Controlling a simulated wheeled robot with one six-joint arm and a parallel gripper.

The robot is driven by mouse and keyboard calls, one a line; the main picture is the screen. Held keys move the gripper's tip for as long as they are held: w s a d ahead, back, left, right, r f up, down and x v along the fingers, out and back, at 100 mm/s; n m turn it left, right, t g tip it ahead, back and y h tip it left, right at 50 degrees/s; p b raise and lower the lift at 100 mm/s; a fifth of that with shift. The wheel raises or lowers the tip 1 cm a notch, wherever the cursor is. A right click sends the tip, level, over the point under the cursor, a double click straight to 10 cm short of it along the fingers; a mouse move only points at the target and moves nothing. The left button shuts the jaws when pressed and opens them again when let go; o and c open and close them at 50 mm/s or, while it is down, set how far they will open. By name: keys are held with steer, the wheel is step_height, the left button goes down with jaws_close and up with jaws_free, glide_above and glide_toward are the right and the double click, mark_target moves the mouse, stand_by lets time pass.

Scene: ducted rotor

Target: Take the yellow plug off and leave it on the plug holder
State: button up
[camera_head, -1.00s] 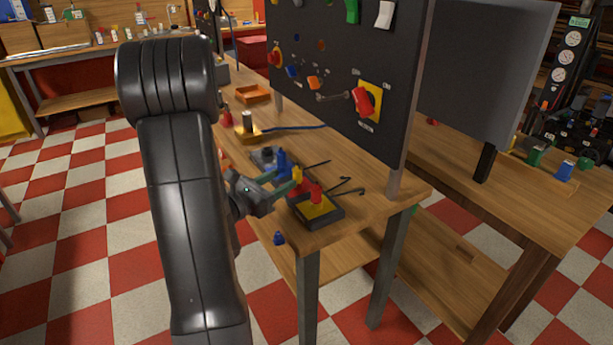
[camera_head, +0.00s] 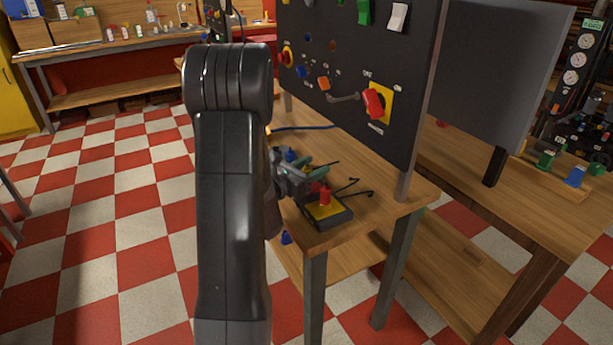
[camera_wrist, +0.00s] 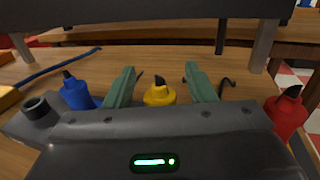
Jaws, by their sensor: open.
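The yellow plug (camera_wrist: 159,94) has a dark tip and stands between my gripper's two green fingers in the wrist view. My gripper (camera_wrist: 161,86) is open, with a gap on both sides of the plug. In the head view my gripper (camera_head: 312,170) is over the workbench, and the yellow plug is hidden behind it. A blue plug (camera_wrist: 75,93) stands to the left and a red plug (camera_wrist: 287,116) to the right. The red plug (camera_head: 325,195) also shows above a black, yellow-topped block (camera_head: 341,214). I cannot tell which part is the plug holder.
A black panel (camera_head: 345,60) with knobs and switches rises behind the plugs. Thin dark hooked rods (camera_head: 350,190) lie on the bench (camera_head: 385,197). A blue cable (camera_wrist: 58,67) runs at the left. A small blue part (camera_head: 286,237) shows below the bench edge.

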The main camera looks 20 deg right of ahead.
steer(key=shift+c, duration=0.4)
steer(key=c, duration=1)
steer(key=shift+r, duration=0.1)
step_height(320, 180, up, 10)
steer(key=shift+f+p, duration=0.1)
steer(key=shift+p, duration=0.5)
